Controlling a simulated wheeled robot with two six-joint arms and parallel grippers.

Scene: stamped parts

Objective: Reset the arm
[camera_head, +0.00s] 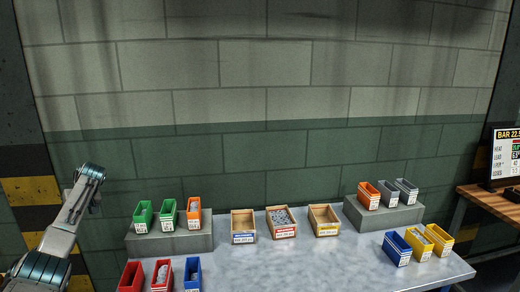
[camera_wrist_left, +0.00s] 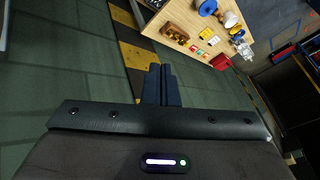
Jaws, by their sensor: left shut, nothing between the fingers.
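My left arm (camera_head: 62,228) rises at the left edge of the head view, clear of the table with the bins. Its gripper cannot be made out there. In the left wrist view my left gripper (camera_wrist_left: 162,72) shows two dark fingers pressed together, with nothing between them. It points over open floor towards a wooden bench (camera_wrist_left: 188,15) further off and touches nothing. My right arm and gripper are in neither view.
The metal table (camera_head: 330,262) holds wooden bins (camera_head: 283,233) in the middle and coloured bins at both sides, some on grey risers (camera_head: 178,238). A monitor (camera_head: 505,155) stands on a wooden desk at right. The table's front middle is clear.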

